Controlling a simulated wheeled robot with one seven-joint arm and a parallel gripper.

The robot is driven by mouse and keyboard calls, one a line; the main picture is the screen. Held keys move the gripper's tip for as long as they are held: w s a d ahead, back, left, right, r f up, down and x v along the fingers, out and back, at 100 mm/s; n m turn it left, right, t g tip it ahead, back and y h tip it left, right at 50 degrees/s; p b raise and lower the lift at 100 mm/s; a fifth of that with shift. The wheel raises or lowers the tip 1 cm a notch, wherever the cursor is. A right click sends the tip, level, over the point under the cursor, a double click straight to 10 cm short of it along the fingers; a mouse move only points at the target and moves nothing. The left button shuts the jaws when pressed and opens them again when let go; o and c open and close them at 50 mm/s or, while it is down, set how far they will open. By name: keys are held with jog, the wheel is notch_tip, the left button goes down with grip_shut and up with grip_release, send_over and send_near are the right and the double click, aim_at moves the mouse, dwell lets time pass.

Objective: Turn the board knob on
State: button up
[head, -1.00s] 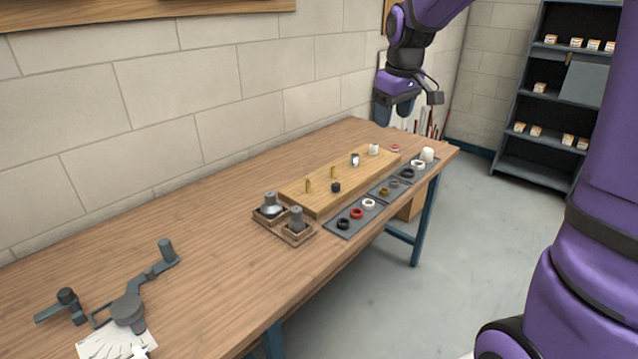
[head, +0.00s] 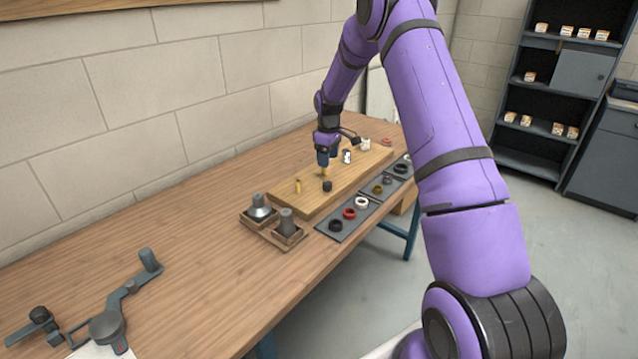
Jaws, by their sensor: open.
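The light wooden board (head: 311,205) lies on the workbench with small fittings on its top. A black knob-like piece (head: 327,186) stands near its front edge; which way it is turned is too small to tell. One brass peg (head: 297,186) stands to its left. A second brass peg (head: 323,173) is right below my gripper (head: 323,163). My gripper points down over the middle of the board, open, its fingertips close to that peg's top; whether they touch or surround it I cannot tell. A black-and-white fitting (head: 347,156) and a white one (head: 364,144) stand farther right.
Grey trays (head: 335,236) with several rings lie along the board's front. Two wooden boxes with grey metal parts (head: 286,224) stand to its left. A dark jointed tool (head: 124,296) lies at the near left. The bench between is clear. The block wall (head: 150,110) runs behind.

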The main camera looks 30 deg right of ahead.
aim_at(327, 182)
notch_tip(327, 182, down, 11)
jog(key=shift+r, duration=0.1)
dwell(0.4)
jog(key=c, duration=0.9)
